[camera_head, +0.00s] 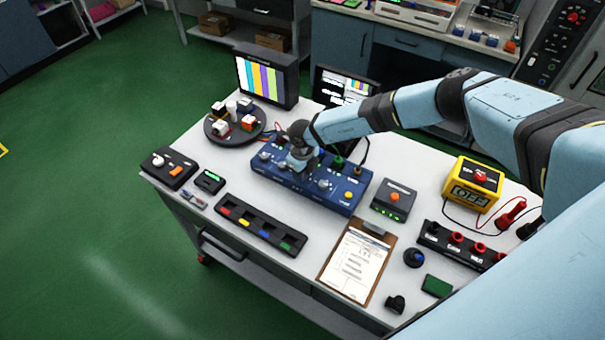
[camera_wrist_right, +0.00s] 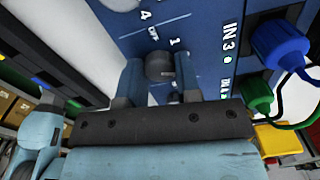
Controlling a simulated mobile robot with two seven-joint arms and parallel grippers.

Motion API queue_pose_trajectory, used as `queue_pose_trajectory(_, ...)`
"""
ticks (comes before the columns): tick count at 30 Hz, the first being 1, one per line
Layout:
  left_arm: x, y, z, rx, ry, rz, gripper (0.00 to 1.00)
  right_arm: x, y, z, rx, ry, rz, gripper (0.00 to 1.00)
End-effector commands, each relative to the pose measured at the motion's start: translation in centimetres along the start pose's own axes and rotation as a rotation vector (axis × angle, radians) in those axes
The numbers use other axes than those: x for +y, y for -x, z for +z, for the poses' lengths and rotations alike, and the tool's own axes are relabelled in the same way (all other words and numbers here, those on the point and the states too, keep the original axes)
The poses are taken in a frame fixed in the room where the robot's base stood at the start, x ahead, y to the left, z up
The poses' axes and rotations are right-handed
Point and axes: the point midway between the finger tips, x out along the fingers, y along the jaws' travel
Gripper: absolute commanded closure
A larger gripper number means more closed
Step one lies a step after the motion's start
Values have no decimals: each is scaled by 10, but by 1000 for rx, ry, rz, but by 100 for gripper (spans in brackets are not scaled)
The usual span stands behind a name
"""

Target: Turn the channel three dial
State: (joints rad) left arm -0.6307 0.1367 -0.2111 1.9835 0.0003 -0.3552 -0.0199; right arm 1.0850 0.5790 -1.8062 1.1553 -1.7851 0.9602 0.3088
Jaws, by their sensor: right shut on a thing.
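A dark blue box (camera_head: 333,203) with several dials, lamps and a yellow button sits in the middle of the white table. My right gripper (camera_head: 296,165) comes down over its middle part. In the right wrist view, the two fingers of my right gripper (camera_wrist_right: 160,72) stand on either side of a dark round dial (camera_wrist_right: 160,65) and are shut on it. Markings "4", "OFF" and "1" show around this dial, and "IN 3" is printed to its right. Another dial (camera_head: 324,184) stands clear to the right of the gripper. My left gripper is not in view.
Behind the box are a monitor with colour bars (camera_head: 264,77) and a round black tray (camera_head: 214,134) with small parts. A grey box with an orange button (camera_head: 393,199), a clipboard (camera_head: 336,280) and a yellow meter (camera_head: 472,183) lie to the right. Green and blue plugs stand near the held dial.

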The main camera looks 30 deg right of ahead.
Motion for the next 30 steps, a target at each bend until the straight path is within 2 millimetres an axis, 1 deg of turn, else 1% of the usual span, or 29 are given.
queue_pose_trajectory(1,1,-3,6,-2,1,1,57,0,-3,0,-2,44,1,92)
queue_pose_trajectory(6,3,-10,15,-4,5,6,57,0,-3,1,-2,205,1,92)
queue_pose_trajectory(19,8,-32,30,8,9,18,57,0,-4,1,-2,615,-1,92)
queue_pose_trajectory(25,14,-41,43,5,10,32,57,0,-4,0,-2,805,-1,92)
queue_pose_trajectory(30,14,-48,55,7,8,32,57,0,-4,1,-2,967,-1,92)
